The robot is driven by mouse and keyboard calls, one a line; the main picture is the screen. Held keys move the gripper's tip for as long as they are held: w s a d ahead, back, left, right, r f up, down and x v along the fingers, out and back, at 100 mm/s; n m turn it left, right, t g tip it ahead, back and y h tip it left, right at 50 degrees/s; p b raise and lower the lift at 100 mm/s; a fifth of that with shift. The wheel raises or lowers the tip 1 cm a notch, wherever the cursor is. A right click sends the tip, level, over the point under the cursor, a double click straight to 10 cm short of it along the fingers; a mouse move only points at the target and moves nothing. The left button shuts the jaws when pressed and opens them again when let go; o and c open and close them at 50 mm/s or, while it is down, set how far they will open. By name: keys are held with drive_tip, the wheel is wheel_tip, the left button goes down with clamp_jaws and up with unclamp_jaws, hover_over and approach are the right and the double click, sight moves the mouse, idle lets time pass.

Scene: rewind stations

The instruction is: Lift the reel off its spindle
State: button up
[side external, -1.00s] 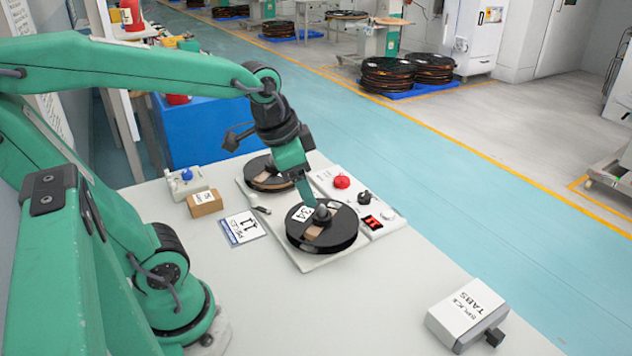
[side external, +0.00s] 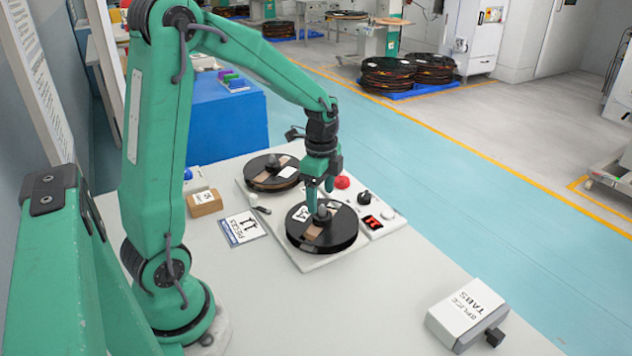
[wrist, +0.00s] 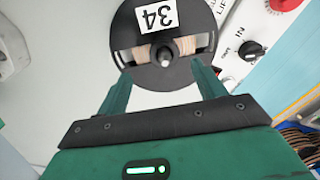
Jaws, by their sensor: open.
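A black reel (side external: 338,236) with a white label lies flat on the front station of the pale plate. In the wrist view the reel (wrist: 185,77) shows its label reading 34 and tan windings in its openings. The spindle tip (wrist: 165,60) stands up at the reel's centre. My gripper (side external: 319,203) points down over the reel's hub. In the wrist view my gripper (wrist: 161,73) is open, with its two fingers to either side of the spindle line and nothing held. I cannot tell whether the fingertips touch the reel.
A second reel (side external: 264,184) lies behind and left on the same plate. A control panel (side external: 372,208) with a red button (side external: 342,182) and a black knob (side external: 364,197) runs along the right. A splice tabs box (side external: 466,312) stands front right. The table front is clear.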

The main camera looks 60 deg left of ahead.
sight(322, 217)
drive_tip(key=shift+w+a+f, duration=0.1)
drive_tip(key=shift+a+f, duration=0.1)
drive_tip(key=shift+f, duration=0.1)
drive_tip(key=shift+f, duration=0.1)
drive_tip(key=shift+f, duration=1.2)
drive_tip(key=shift+f, duration=0.1)
drive_tip(key=shift+w+f, duration=0.2)
drive_tip(key=shift+f, duration=2.3)
drive_tip(key=c, duration=1.1)
drive_tip(key=shift+c, duration=0.2)
drive_tip(key=shift+r, duration=0.15)
